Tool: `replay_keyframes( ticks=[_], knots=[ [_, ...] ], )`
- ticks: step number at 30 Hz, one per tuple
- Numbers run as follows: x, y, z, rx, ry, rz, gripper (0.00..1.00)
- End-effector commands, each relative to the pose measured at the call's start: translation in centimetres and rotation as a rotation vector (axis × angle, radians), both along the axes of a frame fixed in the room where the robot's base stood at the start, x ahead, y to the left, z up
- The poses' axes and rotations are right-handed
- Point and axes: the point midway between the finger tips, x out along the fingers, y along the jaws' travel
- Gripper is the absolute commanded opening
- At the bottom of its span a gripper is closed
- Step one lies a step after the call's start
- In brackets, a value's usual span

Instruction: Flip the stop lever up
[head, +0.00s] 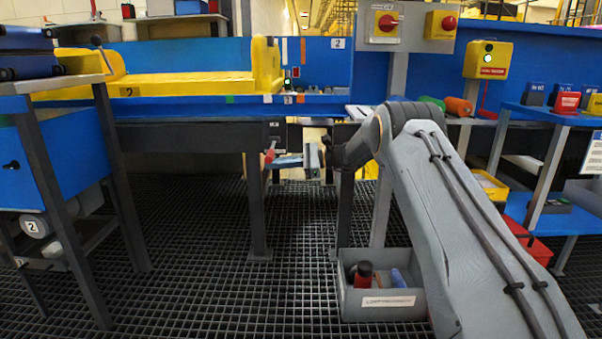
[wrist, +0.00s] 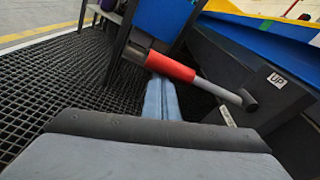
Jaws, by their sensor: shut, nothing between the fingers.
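The stop lever shows in the wrist view as a red grip (wrist: 172,66) on a grey rod, running from a dark pivot at lower right to a black end at upper left. An "UP" label (wrist: 277,80) is on the dark housing near the pivot. My gripper (wrist: 160,84) is shut and empty, its blue-grey fingers reaching to the red grip, which covers their tips. I cannot tell whether they touch. In the head view the red grip (head: 269,157) sits low under the conveyor, with my gripper (head: 280,162) just right of it.
A conveyor leg (head: 257,200) stands below the lever. A grey bin (head: 382,305) with tools stands on the grating floor. A blue shelf (head: 550,115) is at right. The grating at left centre is clear.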

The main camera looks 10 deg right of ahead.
Motion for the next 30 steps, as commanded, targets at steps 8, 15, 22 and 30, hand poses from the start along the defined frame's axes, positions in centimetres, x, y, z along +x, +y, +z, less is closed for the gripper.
replay_keyframes(
  ticks=[8, 15, 22, 30],
  knots=[
    [0.5, -0.8, 1.3, 0.001, -0.002, -0.008, 0.00],
    [0.7, -1.4, 1.4, 0.001, -0.003, -0.014, 0.00],
    [0.7, -1.3, 1.4, 0.001, -0.003, -0.014, 0.00],
    [0.6, -0.6, -0.9, 0.000, 0.001, -0.010, 0.00]
  ],
)
